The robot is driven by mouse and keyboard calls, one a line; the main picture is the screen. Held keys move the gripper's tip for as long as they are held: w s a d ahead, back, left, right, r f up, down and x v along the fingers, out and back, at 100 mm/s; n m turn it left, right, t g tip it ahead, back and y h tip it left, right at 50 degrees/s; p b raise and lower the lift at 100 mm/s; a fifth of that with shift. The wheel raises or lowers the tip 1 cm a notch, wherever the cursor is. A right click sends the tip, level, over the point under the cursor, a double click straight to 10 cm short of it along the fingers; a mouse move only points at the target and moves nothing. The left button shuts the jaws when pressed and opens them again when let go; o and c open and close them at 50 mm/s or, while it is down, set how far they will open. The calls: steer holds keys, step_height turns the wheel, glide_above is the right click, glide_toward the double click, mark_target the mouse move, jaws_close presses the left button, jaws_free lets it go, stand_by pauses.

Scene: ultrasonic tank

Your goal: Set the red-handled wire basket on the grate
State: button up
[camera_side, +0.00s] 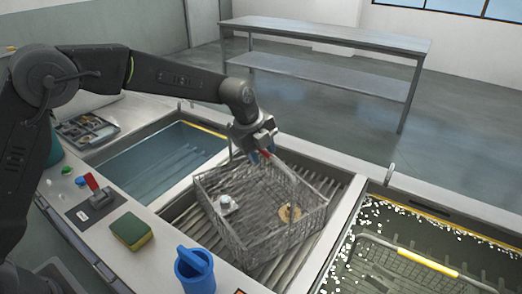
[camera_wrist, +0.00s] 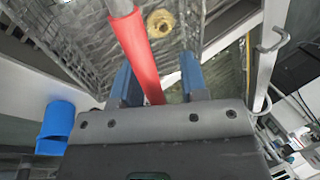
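The wire basket (camera_side: 255,232) stands on the slatted grate (camera_side: 325,183) in the middle bay and looks level. Its red handle (camera_side: 265,153) rises to my gripper (camera_side: 260,157). In the wrist view the red handle (camera_wrist: 138,50) runs between the two blue fingers of my gripper (camera_wrist: 157,66). The handle is close to the left finger, and a gap shows before the right finger, so the fingers are open around it. A brass ring (camera_side: 290,213) and a pale metal part (camera_side: 227,204) lie inside the basket.
A blue water tank (camera_side: 160,160) is at left. A foamy tank (camera_side: 410,268) at right holds a yellow-handled basket (camera_side: 430,262). On the front ledge are a blue mug (camera_side: 195,270), a sponge (camera_side: 131,230) and a red-levered switch (camera_side: 95,192). A hook (camera_side: 390,173) stands behind.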

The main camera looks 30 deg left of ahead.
steer(key=s+a+r+n, duration=0.2)
steer(key=s+r+n, duration=0.1)
steer(key=s+r, duration=0.3)
steer(key=s+a+r+n, duration=0.2)
steer(key=s+r, duration=0.2)
steer(key=r, duration=0.5)
steer(key=s+a+f+n+t, duration=0.1)
steer(key=s+a+f+n, duration=0.1)
steer(key=s+n, duration=0.6)
steer(key=s+a+f+n+t+y, duration=0.1)
steer(key=s+a+f+n, duration=0.2)
steer(key=s+n, duration=0.6)
steer(key=s+a, duration=0.1)
steer(key=s, duration=0.5)
steer(key=shift+s+a+f+n, duration=0.2)
steer(key=shift+s+a+n, duration=0.05)
steer(key=shift+n, duration=0.05)
